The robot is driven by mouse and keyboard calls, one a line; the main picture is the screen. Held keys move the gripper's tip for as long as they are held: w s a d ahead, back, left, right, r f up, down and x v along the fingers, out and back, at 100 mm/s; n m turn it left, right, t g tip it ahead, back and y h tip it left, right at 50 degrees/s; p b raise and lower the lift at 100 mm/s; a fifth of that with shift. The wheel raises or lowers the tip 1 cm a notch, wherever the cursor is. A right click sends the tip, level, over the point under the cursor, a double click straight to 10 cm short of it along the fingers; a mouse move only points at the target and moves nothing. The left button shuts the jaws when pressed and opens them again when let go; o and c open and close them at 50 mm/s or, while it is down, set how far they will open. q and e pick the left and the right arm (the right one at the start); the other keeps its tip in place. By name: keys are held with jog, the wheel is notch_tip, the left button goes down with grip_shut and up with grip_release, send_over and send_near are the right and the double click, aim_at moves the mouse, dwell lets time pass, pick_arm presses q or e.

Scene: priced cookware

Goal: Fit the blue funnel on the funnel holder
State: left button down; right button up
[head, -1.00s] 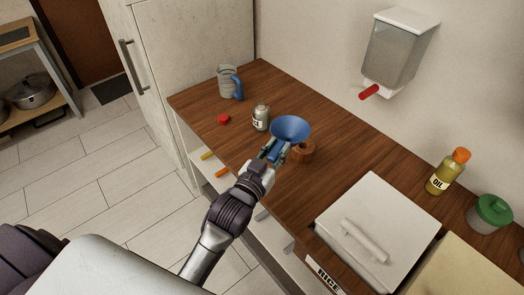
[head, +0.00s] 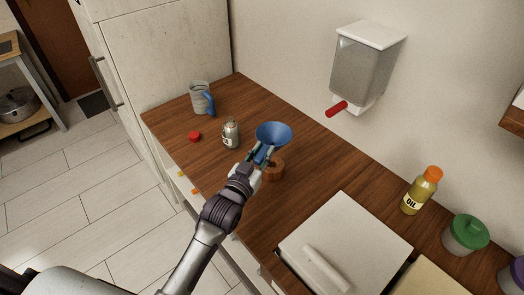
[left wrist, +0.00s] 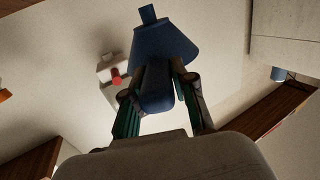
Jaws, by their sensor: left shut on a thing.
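The blue funnel (head: 273,133) is held wide mouth up above the counter. My left gripper (head: 260,156) is shut on a blue part at the funnel's side. In the left wrist view the funnel (left wrist: 162,45) shows its narrow spout at the top of the picture, and the blue part sits between the two fingers. The holder does not show in the left wrist view.
A white lidded bin (head: 345,245) and oil bottle (head: 422,191) are right. A dispenser (head: 362,70) hangs behind.

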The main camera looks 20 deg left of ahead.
pick_arm(q)
jog(key=shift+f+b, duration=0.55)
jog(key=shift+f, duration=0.6)
notch_tip(320, 180, down, 2)
jog(key=shift+f+b, duration=0.25)
jog(key=shift+b, duration=0.75)
pick_arm(e)
jog(key=f, duration=0.2)
jog(key=d+f, duration=0.1)
jog(key=shift+w, duration=0.4)
jog(key=shift+s+a, duration=0.1)
jog(key=shift+a, duration=0.15)
jog(key=shift+a+r, duration=0.1)
jog(key=shift+r, duration=0.1)
pick_arm(q)
jog(key=shift+f, duration=0.1)
pick_arm(e)
jog(key=shift+f, duration=0.1)
